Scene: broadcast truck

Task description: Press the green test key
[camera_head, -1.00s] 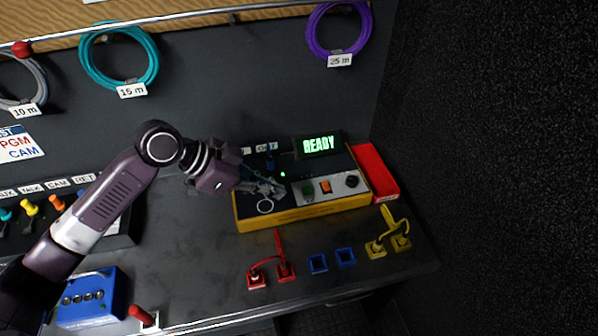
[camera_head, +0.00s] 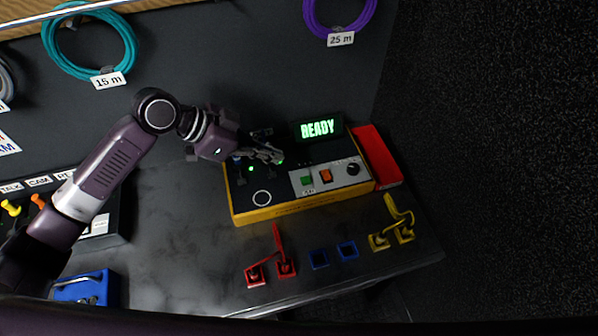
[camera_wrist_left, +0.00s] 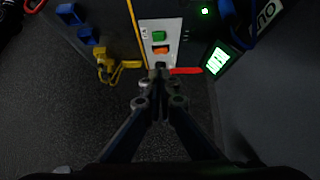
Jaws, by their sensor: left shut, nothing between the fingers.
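The green test key (camera_head: 307,180) sits on a light grey panel of the yellow-edged tester box (camera_head: 262,215), left of an orange switch (camera_head: 326,176). The green key also shows in the left wrist view (camera_wrist_left: 158,35), beyond the fingertips. My left gripper (camera_head: 278,157) is shut and empty, over the back part of the box, behind and left of the key in the head view. It also shows in the wrist view (camera_wrist_left: 158,73). My right gripper is not in view.
A black knob (camera_head: 352,168) is right of the orange switch. A red tray (camera_head: 377,157) stands beside the box. The bench between box and plugs is mostly clear.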

